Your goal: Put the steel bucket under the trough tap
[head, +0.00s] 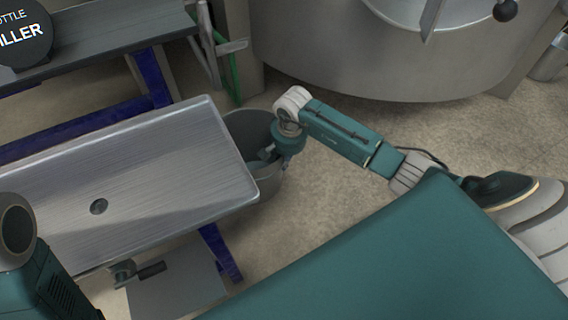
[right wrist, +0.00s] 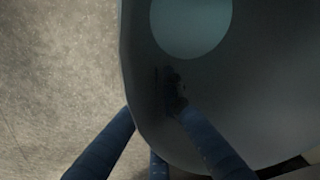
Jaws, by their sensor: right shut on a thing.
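The steel bucket (head: 270,181) stands low beside the near right corner of the steel trough (head: 160,150), which hides part of it. My right gripper (head: 264,154) reaches down to the bucket's rim and is shut on it. In the right wrist view the bucket (right wrist: 255,75) fills the right side, and my right gripper's fingers (right wrist: 160,115) straddle its wall. A small fitting with a dark handle, which looks like the trough tap (head: 124,272), shows below the trough's front edge. My left arm shows at the lower left, but its gripper is out of view.
The trough stands on blue legs (head: 220,252). A grey plate (head: 178,287) lies low under its front edge. A dark bench (head: 110,38) is at the back left, and a large steel vat (head: 370,60) is at the back. The floor (head: 335,200) right of the bucket is clear.

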